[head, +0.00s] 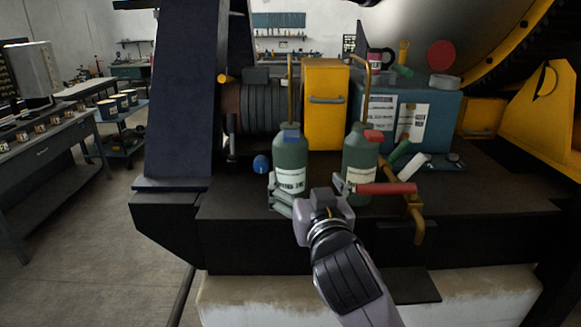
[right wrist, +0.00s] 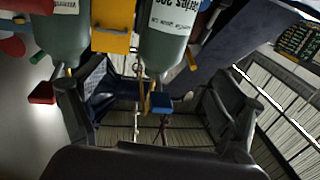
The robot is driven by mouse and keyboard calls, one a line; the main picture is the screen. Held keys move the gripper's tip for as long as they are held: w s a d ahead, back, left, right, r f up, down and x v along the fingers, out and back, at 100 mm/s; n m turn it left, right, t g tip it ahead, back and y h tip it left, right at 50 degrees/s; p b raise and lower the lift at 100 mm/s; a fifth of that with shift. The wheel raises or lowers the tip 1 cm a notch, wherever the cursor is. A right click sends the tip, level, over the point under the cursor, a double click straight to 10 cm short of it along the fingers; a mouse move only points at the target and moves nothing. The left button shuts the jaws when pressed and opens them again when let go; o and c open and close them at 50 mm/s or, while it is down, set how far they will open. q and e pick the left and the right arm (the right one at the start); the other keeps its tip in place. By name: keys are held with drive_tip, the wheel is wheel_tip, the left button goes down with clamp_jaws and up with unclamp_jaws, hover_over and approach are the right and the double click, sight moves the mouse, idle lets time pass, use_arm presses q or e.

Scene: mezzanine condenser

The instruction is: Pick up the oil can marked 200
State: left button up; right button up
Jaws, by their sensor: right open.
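Two green oil cans with thin brass spouts stand upright on the dark ledge (head: 235,205). The left can (head: 290,160) has a blue trigger; its label appears to read "Series 200" in the right wrist view (right wrist: 168,42). The right can (head: 360,148) has a red trigger, and its label is not readable. My right gripper (head: 310,189) is open in front of the cans, one finger near the left can's lower side and the other between the cans. In the right wrist view its fingers (right wrist: 160,98) are spread, empty, with the left can beyond them. My left gripper is not in view.
A red-handled tool (head: 385,188) lies close right of the gripper, by a brass pipe hook (head: 415,215). A blue knob (head: 261,164) is left of the cans. A yellow box (head: 325,105) and a teal case (head: 440,115) stand behind. The ledge's left end is clear.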

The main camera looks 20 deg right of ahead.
sight(296, 160)
drive_tip(key=w, duration=0.2)
drive_tip(key=w+p, duration=0.1)
drive_tip(key=w, duration=0.2)
drive_tip(key=w+d+p, duration=0.1)
drive_tip(key=w, duration=0.2)
drive_tip(key=shift+w, duration=0.25)
drive_tip(key=w+p, duration=0.3)
drive_tip(key=w, duration=0.1)
drive_tip(key=shift+w, duration=0.35)
drive_tip(key=shift+w+f, duration=0.1)
drive_tip(key=shift+w, duration=0.25)
drive_tip(key=c, duration=2)
drive_tip(key=shift+d+r, duration=0.1)
drive_tip(key=shift+r, duration=0.1)
drive_tip(key=shift+c, duration=0.3)
